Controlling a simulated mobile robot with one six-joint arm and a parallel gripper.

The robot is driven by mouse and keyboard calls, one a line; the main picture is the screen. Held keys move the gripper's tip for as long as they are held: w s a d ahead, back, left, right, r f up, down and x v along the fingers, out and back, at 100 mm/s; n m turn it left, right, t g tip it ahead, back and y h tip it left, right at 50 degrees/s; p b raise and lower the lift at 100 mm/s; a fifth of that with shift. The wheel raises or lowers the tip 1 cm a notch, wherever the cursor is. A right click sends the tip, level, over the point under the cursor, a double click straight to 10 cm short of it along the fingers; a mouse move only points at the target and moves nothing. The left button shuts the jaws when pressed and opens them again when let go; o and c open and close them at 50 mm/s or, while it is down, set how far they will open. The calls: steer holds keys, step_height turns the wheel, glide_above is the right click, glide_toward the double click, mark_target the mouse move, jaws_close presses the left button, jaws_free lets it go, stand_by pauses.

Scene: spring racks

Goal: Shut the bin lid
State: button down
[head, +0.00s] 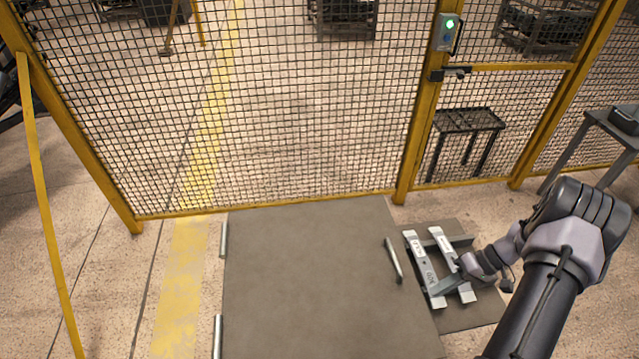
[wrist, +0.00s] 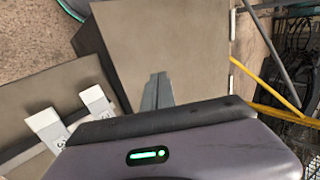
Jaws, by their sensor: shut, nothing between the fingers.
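The bin lid (head: 310,270) is a large brown-grey panel. Two light hinge bars run along its left edge and a metal handle (head: 394,260) is at its right edge. It looks flat on the bin, with no gap that I can make out. In the wrist view the lid (wrist: 170,40) lies beyond my fingers, with a darker bin side (wrist: 108,75) at its left; the handle cannot be made out there. My gripper (head: 433,290) is shut and empty, to the right of the lid. Its closed fingers (wrist: 157,78) point toward the bin.
White labelled bars (head: 420,262) of a low frame stand on a brown mat (head: 470,318) right of the bin, under my gripper. A yellow-framed mesh fence (head: 270,100) stands behind. A dark table (head: 468,120) is beyond it. Floor is clear left of the bin.

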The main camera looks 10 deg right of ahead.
steer(key=f, duration=0.1)
steer(key=f+b, duration=0.1)
steer(key=f, duration=0.1)
steer(key=d+f+b, duration=0.1)
steer(key=f, duration=0.1)
stand_by(0.5)
